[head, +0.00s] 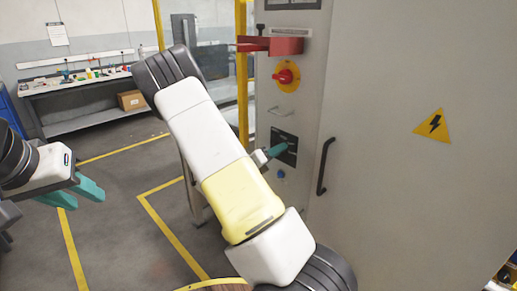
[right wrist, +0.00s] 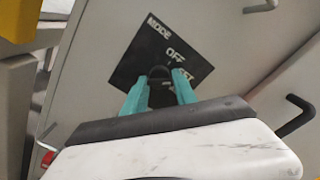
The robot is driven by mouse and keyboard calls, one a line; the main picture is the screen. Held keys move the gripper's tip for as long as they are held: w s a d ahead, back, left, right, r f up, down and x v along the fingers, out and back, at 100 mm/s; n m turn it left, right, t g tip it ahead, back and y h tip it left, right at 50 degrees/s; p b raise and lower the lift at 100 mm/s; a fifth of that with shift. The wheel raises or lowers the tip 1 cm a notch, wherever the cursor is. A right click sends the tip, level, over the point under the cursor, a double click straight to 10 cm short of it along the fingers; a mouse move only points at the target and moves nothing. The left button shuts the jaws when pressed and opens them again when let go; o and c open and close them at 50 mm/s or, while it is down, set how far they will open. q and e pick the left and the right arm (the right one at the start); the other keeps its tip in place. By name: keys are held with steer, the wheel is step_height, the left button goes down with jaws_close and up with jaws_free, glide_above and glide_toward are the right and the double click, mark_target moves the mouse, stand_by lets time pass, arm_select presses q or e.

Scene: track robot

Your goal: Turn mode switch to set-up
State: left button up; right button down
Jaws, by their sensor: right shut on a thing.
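The mode switch plate (head: 291,141) is a black panel on the narrow face of the grey cabinet. In the right wrist view the plate (right wrist: 145,52) carries the words MODE, OFF and a partly hidden SET. The dark knob of the mode switch (right wrist: 160,71) sits between the two teal fingers of my right gripper (right wrist: 159,88), which is shut on it. The knob's exact setting cannot be read. In the head view my right gripper (head: 276,150) is at the plate and covers part of it. My left gripper (head: 80,191) is open and empty, well away at the left.
Above the plate are a red rotary switch (head: 286,76) on a yellow disc and a small metal handle (head: 280,111). A blue button (head: 281,173) is below it. A black door handle (head: 325,166) stands out to the right. A workbench (head: 85,85) is at the back left.

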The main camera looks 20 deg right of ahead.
steer(key=c, duration=1.1)
jaws_free()
steer(key=shift+o, duration=0.2)
steer(key=shift+a, duration=0.15)
steer(key=v, duration=0.7)
steer(key=shift+s+a, duration=0.15)
steer(key=shift+a, duration=0.15)
steer(key=shift+d, duration=0.1)
